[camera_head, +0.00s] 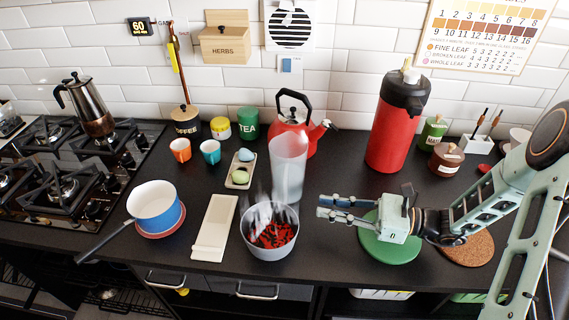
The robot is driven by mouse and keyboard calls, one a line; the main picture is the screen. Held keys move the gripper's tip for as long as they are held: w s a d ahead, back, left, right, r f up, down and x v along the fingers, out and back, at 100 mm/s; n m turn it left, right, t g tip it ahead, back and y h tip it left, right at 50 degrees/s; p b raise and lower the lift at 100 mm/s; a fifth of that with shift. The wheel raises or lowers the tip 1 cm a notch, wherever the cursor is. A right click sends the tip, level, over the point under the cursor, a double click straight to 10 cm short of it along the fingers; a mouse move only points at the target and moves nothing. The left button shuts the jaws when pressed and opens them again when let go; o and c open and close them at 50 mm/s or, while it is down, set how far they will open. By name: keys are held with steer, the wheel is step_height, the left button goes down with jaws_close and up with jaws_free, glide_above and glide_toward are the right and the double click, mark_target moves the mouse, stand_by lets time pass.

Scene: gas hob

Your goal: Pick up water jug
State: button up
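A tall, pale translucent cylinder (289,168), which looks like the water jug, stands upright near the middle of the dark counter. It is just behind the grey pot and in front of the red kettle, partly covering the kettle. No handle on it can be made out. My gripper (320,206) comes in from the right, with its fingers pointing left. The fingers are apart with nothing seen between them. The fingertips are to the right of the jug and nearer the front, apart from it in the picture.
A grey pot (271,250) with red pieces and a blurred clear shape is left of my gripper. A red kettle (312,134) and red flask (388,140) stand behind. A green round mat (392,252) lies under my gripper. A white-blue pan (172,220) is at left.

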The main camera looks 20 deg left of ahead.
mark_target(285, 203)
steer(key=shift+w+a+r+y, duration=0.2)
steer(key=shift+a+r+y, duration=0.1)
steer(key=a, duration=0.3)
steer(key=s+a, duration=0.1)
steer(key=a, duration=0.6)
steer(key=shift+s+a+f, duration=0.1)
steer(key=shift+s+a, duration=0.1)
steer(key=shift+a, duration=0.05)
jaws_close()
